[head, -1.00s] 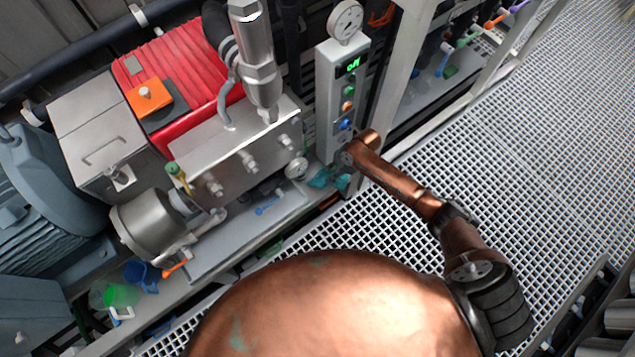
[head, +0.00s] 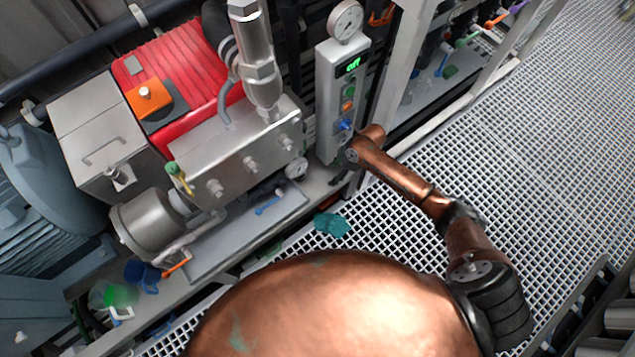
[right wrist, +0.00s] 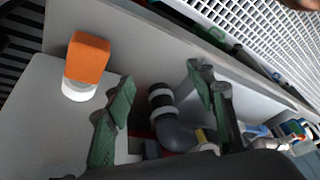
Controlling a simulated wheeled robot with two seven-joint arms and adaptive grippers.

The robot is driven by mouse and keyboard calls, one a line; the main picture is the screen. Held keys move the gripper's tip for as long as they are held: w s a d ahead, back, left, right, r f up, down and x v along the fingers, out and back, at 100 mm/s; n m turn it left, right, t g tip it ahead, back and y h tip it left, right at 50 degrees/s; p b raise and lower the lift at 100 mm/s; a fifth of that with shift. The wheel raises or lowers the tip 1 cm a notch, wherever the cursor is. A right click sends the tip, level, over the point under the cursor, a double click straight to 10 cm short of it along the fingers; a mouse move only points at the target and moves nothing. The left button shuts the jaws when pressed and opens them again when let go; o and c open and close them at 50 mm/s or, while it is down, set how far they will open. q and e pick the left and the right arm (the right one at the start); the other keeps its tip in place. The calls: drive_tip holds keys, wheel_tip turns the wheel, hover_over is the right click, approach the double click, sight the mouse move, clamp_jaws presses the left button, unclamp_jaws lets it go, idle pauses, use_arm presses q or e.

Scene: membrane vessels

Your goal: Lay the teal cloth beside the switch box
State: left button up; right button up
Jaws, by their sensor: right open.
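The teal cloth (head: 331,224) is crumpled over the floor grating in the head view, just off the front edge of the ledge and below the switch box. Whether it rests on the grating or is still in the air, I cannot tell. The grey switch box (head: 328,105) stands upright with a green-lit display and coloured buttons. My right gripper (head: 343,182) is by the foot of the switch box, mostly hidden and apart from the cloth. In the right wrist view its green fingers (right wrist: 160,105) are spread, with no cloth between them. My left gripper is out of view.
The ledge (head: 235,240) carries a blue tool (head: 267,205) and a small gauge (head: 296,168). A blue cup (head: 141,275) and a green item (head: 120,295) are at lower left. A frame post (head: 408,60) stands right of the box. Open grating (head: 520,170) spreads right.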

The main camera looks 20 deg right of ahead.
drive_tip(key=w+v, duration=0.1)
drive_tip(key=v, duration=0.8)
drive_tip(key=shift+s, duration=0.45)
